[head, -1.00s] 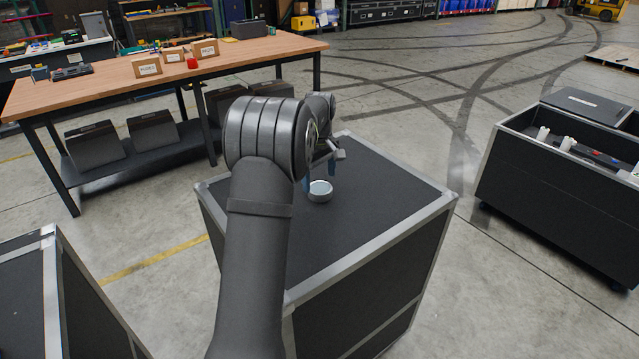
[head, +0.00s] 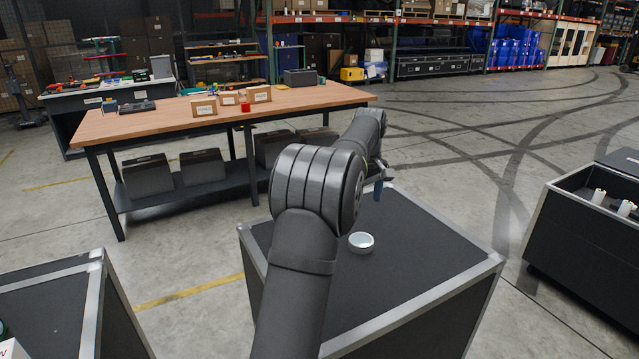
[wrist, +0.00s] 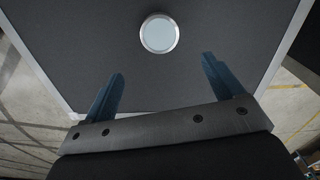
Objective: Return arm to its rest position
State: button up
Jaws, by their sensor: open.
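My gripper (wrist: 162,92) is open and empty, its two blue fingers spread wide in the wrist view. In the head view a blue finger of my gripper (head: 378,190) shows above the black case top, mostly hidden behind my arm. A round silver-rimmed disc with a pale top (head: 361,243) lies flat on the black case with metal edges (head: 430,262). In the wrist view the disc (wrist: 159,33) lies beyond the fingertips and between their lines, apart from both fingers.
A wooden workbench (head: 150,122) with small labelled boxes and a red item stands behind at left. A black case (head: 45,285) is at front left. An open black tote (head: 590,235) with white items stands at right. Bare floor lies between them.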

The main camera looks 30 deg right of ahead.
aim_at(361, 239)
notch_tip(361, 239, down, 12)
jog(key=shift+r, duration=1.6)
